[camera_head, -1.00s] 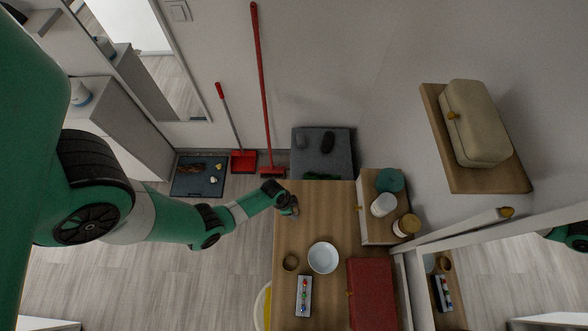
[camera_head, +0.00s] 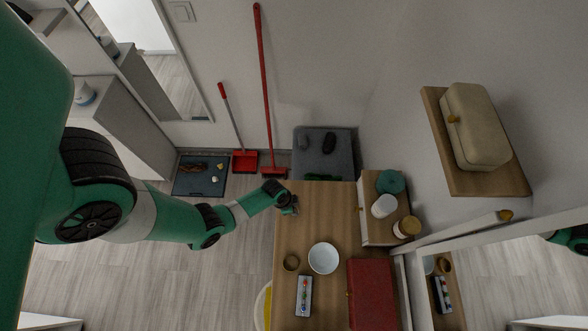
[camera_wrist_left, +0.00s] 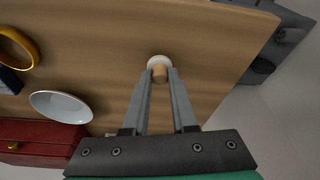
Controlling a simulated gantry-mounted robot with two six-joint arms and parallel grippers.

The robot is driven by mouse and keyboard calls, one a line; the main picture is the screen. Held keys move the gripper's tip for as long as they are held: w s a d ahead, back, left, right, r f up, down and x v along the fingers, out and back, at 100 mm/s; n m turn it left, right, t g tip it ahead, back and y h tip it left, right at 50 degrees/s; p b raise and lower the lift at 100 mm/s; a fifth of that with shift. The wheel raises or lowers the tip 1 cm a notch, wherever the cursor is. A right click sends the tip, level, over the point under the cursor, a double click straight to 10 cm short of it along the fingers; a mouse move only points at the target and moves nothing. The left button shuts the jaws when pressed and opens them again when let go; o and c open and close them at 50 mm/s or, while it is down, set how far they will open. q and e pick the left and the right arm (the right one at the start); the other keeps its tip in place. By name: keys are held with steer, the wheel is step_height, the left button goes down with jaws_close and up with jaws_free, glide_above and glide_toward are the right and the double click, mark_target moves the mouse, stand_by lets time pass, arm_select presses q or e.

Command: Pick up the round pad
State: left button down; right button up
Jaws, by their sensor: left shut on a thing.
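The round pad (camera_wrist_left: 159,61) shows in the left wrist view as a small white disc with a tan part at its near side. It is at the tips of my left gripper (camera_wrist_left: 162,74), which is shut on it, over the wooden table top (camera_wrist_left: 110,40). Whether it touches the wood I cannot tell. In the head view my left gripper (camera_head: 291,209) is at the table's upper left edge, and the pad is too small to make out. My right gripper is not in view.
A raised shelf at the right holds jars (camera_head: 384,206). The table's upper middle is clear.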

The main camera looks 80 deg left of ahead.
arm_select(q)
steer(key=r, duration=0.1)
steer(key=r+p, duration=0.2)
steer(key=shift+s+d+r, duration=0.15)
steer(key=shift+d+r, duration=0.1)
steer(key=shift+r, duration=0.15)
steer(key=s+d+r+p, duration=0.7)
steer(key=d+r, duration=0.1)
steer(key=d, duration=0.3)
steer(key=shift+s+r, duration=0.2)
steer(key=shift+s, duration=0.15)
steer(key=c, duration=1.3)
jaws_free()
jaws_close()
steer(key=shift+d, duration=0.1)
